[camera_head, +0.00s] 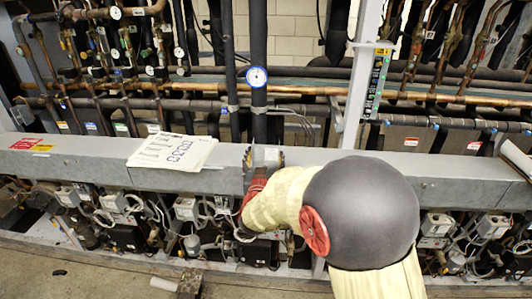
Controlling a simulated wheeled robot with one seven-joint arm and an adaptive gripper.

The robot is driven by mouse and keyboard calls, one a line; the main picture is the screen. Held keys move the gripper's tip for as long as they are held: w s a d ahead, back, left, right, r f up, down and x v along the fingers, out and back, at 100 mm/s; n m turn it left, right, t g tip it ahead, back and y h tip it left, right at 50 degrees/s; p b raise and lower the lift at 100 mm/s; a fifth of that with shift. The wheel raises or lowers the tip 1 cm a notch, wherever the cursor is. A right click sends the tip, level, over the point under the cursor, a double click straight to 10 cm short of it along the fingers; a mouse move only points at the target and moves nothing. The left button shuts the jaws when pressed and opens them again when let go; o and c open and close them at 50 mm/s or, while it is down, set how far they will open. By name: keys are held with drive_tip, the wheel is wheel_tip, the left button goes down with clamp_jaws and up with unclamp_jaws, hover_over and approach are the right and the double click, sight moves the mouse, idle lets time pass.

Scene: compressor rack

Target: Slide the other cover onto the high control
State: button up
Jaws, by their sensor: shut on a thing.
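My gripper (250,160) is at the front of the long grey beam, near the middle of the picture. Its fingers are small and partly hidden by my wrist. It is shut on a small light grey piece (270,156), which looks like a cover; its full shape is hard to make out. My cream-sleeved arm with a red disc and a dark round joint hides much of the rack to the right. Several small grey control boxes (186,208) sit below the beam. I cannot tell which is the high control.
The grey beam (85,158) crosses the whole width. Papers (172,150) lie on it, left of my gripper. A vertical pipe with a blue-rimmed gauge (257,77) rises behind my gripper.

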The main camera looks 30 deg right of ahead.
sight(265, 156)
drive_tip(key=shift+v, duration=2.4)
